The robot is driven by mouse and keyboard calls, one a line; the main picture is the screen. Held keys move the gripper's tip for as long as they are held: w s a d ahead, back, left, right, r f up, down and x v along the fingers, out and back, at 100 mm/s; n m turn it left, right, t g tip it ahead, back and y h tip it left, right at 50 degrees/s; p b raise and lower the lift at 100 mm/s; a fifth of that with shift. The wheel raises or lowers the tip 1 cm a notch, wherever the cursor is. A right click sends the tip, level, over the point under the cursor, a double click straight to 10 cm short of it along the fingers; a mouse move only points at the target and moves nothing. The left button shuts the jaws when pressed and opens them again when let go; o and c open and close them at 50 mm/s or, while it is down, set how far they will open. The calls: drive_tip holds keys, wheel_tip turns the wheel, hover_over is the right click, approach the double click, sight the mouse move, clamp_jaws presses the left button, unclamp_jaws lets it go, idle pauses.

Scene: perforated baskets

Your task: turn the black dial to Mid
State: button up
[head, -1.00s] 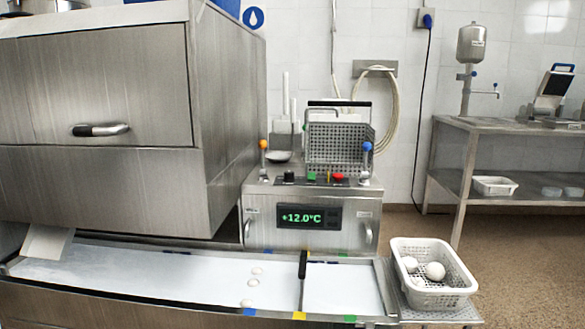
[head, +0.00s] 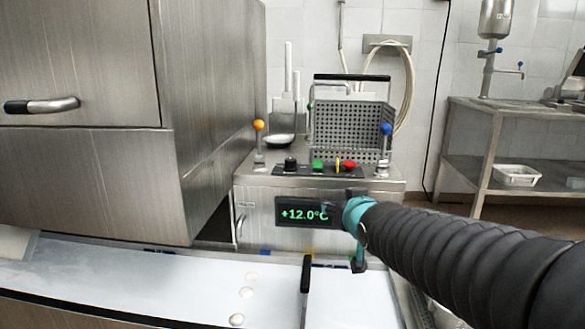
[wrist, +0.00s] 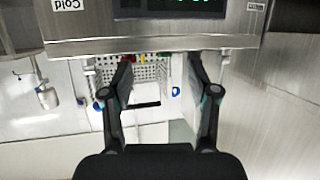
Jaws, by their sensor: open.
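The black dial (head: 290,164) stands at the left of the row of controls on top of the steel unit (head: 262,220). Its pointer direction is too small to read. My gripper (head: 350,228) is in front of the unit's display, lower than the dial and to its right, apart from it. In the wrist view, which is upside down, my gripper (wrist: 161,62) has its two fingers spread with nothing between them. The dial cannot be made out there.
Green (head: 318,166), yellow (head: 338,165) and red (head: 350,166) controls sit right of the dial. An orange-knobbed lever (head: 259,126) and a blue-knobbed lever (head: 386,129) flank them. A perforated basket (head: 350,128) stands behind. The display (head: 305,214) reads +12.0°C.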

sight(292, 163)
drive_tip(key=w+a+t+y, duration=0.1)
drive_tip(key=w+a, duration=0.3)
drive_tip(key=w, duration=0.3)
drive_tip(key=w+a+r+n+t+y, duration=0.1)
drive_tip(key=w+a, duration=0.3)
drive_tip(key=w, duration=0.3)
drive_tip(key=w+a+r+t+y, duration=0.1)
drive_tip(key=w+a, duration=0.3)
drive_tip(key=w, duration=0.3)
drive_tip(key=shift+w+a+r+n+p, duration=0.15)
drive_tip(key=shift+w+a+n+p, duration=0.05)
drive_tip(key=shift+a+n+p, duration=0.2)
clamp_jaws()
